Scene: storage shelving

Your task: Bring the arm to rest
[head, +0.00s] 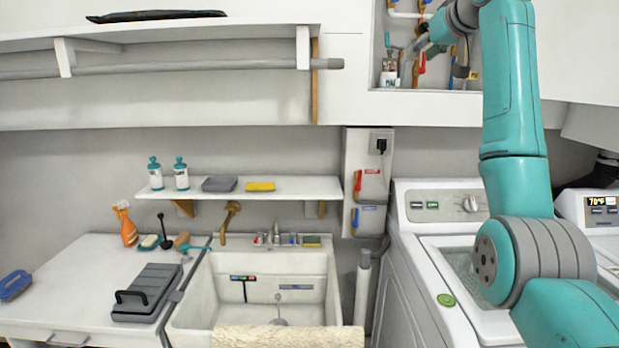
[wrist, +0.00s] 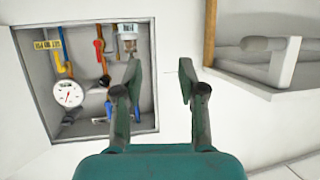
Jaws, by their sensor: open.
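My gripper (wrist: 158,78) is open, with its two fingers spread apart in the wrist view and nothing between them. In the head view my arm reaches up on the right, and my gripper (head: 408,57) is at the recessed wall box (head: 425,95) above the washer. The box holds pipes with red, blue and yellow handles. A small jar-like container (head: 389,73) stands in the box by the gripper in the head view. It also shows in the wrist view (wrist: 128,38), partly beside the left finger.
A pressure gauge (wrist: 68,93) sits in the box. An upper shelf (head: 180,40) with a grey rod lies left of it. Below are a sink (head: 190,315), a small shelf with two bottles (head: 290,187), and a washer (head: 410,250). The air before the upper cabinets is clear.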

